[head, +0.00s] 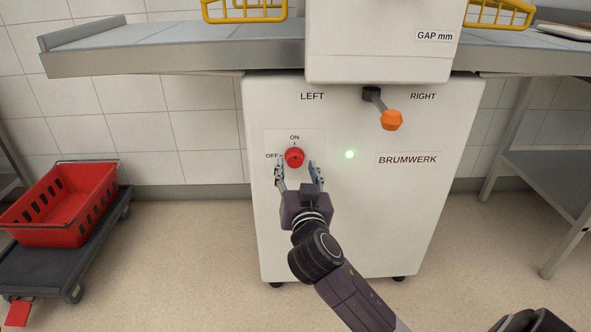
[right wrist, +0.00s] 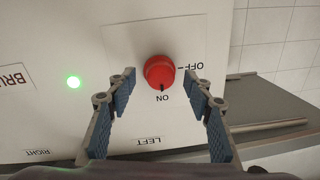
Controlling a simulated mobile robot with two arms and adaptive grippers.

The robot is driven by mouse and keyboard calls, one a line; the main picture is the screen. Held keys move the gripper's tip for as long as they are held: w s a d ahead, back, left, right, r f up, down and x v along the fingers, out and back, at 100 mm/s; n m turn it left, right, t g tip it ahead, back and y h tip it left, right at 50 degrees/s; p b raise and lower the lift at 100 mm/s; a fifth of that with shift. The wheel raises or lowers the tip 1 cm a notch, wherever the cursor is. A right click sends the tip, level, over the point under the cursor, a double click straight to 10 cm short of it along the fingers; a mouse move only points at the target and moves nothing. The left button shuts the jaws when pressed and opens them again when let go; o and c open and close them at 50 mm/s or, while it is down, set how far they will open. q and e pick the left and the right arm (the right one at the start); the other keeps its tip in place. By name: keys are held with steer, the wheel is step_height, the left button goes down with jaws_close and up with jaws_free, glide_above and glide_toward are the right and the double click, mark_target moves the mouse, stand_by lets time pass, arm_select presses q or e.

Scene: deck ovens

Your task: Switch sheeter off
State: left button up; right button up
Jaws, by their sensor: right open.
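The sheeter (head: 350,220) is a white cabinet with a round red rotary switch (head: 294,157) on its front, between the printed marks ON above and OFF at left. The switch's pointer is at ON, also in the right wrist view (right wrist: 159,71), where the picture is upside down. A green light (head: 349,155) glows to the right of the switch. My right gripper (head: 298,172) is open, its fingers just below and to either side of the switch. In the right wrist view the fingers are spread apart with nothing between them, and the knob lies beyond their tips. My left gripper is not in view.
An orange-knobbed lever (head: 390,119) hangs above right of the light, between LEFT and RIGHT. A conveyor table (head: 180,58) and yellow guards (head: 245,10) are above. A red crate (head: 62,205) on a dark dolly stands at left. A metal table (head: 555,180) stands at right.

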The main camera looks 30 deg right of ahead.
steer(key=shift+x, duration=0.9)
steer(key=shift+c, duration=0.3)
